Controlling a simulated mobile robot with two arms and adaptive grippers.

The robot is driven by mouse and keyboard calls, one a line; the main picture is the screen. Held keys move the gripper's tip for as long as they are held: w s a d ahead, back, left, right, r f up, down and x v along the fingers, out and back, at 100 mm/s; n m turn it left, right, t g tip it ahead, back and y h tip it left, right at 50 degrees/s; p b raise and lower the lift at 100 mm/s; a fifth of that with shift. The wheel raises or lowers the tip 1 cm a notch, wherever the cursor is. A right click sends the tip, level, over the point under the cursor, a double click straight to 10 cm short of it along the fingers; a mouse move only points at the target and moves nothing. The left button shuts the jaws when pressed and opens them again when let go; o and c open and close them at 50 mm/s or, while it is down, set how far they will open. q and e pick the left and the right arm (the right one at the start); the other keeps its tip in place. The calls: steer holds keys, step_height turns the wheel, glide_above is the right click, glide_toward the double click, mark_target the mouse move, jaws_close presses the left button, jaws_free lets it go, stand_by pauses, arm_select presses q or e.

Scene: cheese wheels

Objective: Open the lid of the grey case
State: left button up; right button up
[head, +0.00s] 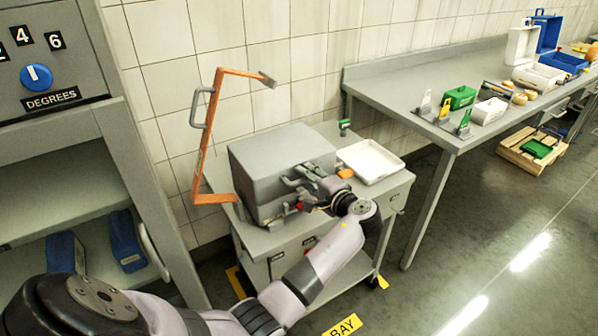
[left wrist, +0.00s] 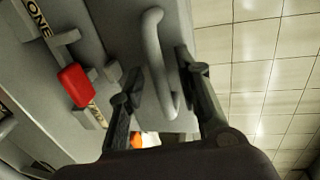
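The grey case (head: 270,165) stands closed on a grey cart, its lid down. A grey bar handle (left wrist: 165,70) shows on its front in the left wrist view, with a red latch-like piece (left wrist: 75,86) to the left. My left gripper (head: 306,190) is at the case's front in the head view, partly hidden by its own wrist. In the left wrist view its two fingers (left wrist: 157,90) are spread, with the handle between them. I see a gap on both sides of the handle. My right gripper is not in view.
A white tray (head: 370,158) and a small orange item (head: 345,173) are right of the case on the cart. An orange frame (head: 205,140) with a handle rises at its left. A long grey table (head: 400,85) with boxes and tools stands right. A control cabinet (head: 60,75) is left.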

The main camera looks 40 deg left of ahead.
arm_select(q)
steer(key=shift+c, duration=0.5)
jaws_close()
stand_by(0.6)
